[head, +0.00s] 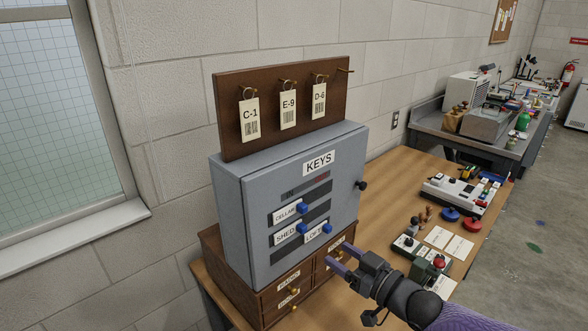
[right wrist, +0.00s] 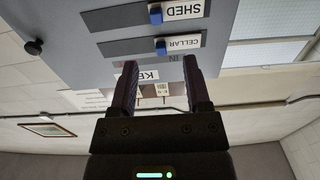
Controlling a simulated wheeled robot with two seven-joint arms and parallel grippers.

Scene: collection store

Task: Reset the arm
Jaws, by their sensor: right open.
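My right gripper (head: 339,257) reaches in from the lower right in the head view. Its fingers are apart with nothing between them, in front of the lower right of the grey key cabinet (head: 232,220). The right wrist view shows the same open fingers (right wrist: 160,65) with the cabinet front (right wrist: 85,60) beyond, turned upside down. The cabinet door is shut, with a black knob (head: 361,185) at its right. Blue knobs sit by the CELLAR (head: 285,214), SHED (head: 285,237) and LOFT (head: 314,234) labels. My left gripper is out of view.
The cabinet stands on a wooden drawer unit (head: 273,297) on a wooden table (head: 386,190). Behind it, a brown board (head: 230,98) carries tags C-1, E-9 and D-6 on hooks; the rightmost hook is bare. Boxes with buttons (head: 424,251) and cards (head: 440,237) lie to the right.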

